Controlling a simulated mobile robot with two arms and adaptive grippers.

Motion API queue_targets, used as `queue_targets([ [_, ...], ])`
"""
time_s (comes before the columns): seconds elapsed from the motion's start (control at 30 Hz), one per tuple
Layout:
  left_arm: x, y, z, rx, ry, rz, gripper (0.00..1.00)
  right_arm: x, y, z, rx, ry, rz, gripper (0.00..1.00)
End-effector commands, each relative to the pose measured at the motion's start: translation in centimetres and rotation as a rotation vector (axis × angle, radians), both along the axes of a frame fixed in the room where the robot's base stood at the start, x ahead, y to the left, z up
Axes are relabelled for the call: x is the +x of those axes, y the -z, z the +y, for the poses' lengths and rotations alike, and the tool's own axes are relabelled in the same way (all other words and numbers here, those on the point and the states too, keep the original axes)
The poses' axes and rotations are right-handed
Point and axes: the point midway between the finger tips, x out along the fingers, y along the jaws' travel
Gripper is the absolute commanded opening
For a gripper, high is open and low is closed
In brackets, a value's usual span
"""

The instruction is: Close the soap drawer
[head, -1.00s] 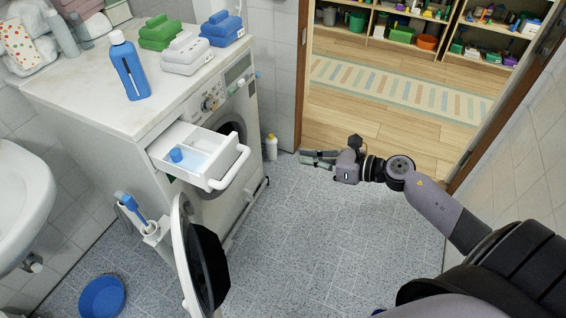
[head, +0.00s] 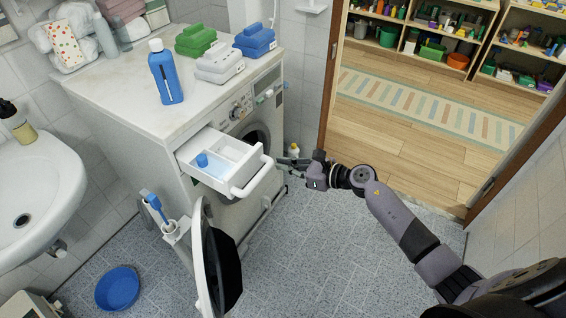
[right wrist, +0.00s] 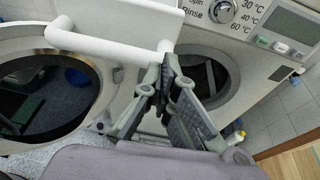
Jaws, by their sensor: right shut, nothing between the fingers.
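The white soap drawer (head: 262,165) sticks out of the upper left front of the washing machine (head: 270,105). It is pulled open, with its compartments and a blue piece (head: 202,160) inside showing. A white bar handle (head: 252,184) runs across its front. In the right wrist view the handle (right wrist: 100,46) crosses the upper left, just beyond my fingers. My right gripper (head: 284,163) is shut and empty, just right of the drawer front; its fingertips (right wrist: 160,78) appear close to the handle's right end. I cannot tell whether they touch. My left gripper is not in view.
The round washer door (head: 204,262) hangs open below the drawer. A blue bottle (head: 165,72) and several coloured boxes stand on the machine top. A blue basin (head: 117,289) lies on the floor at left. The tiled floor (head: 320,245) in front is clear.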

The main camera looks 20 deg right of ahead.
Motion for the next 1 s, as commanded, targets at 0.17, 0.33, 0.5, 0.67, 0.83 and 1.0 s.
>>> queue_targets([
  [0.17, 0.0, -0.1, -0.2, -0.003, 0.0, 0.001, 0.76, 0.5, 0.2, 0.5, -0.002, -0.001, 0.0, 0.0],
  [0.33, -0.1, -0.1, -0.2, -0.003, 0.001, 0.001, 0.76, 0.5, 0.2, 0.5, -0.001, 0.0, 0.0, 0.0],
  [0.5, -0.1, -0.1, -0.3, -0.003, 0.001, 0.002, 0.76, 0.6, 0.2, 0.5, -0.001, 0.0, -0.001, 0.0],
  [0.67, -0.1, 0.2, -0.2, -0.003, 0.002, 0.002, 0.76, 1.4, 0.3, 1.1, 0.0, 0.0, -0.001, 0.0],
  [0.83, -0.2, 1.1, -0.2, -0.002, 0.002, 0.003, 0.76, 3.6, 0.3, 2.8, 0.001, -0.002, -0.003, 0.0],
  [1.0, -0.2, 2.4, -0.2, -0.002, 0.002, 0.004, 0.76, 6.7, 0.4, 5.3, 0.001, -0.002, -0.005, 0.0],
])
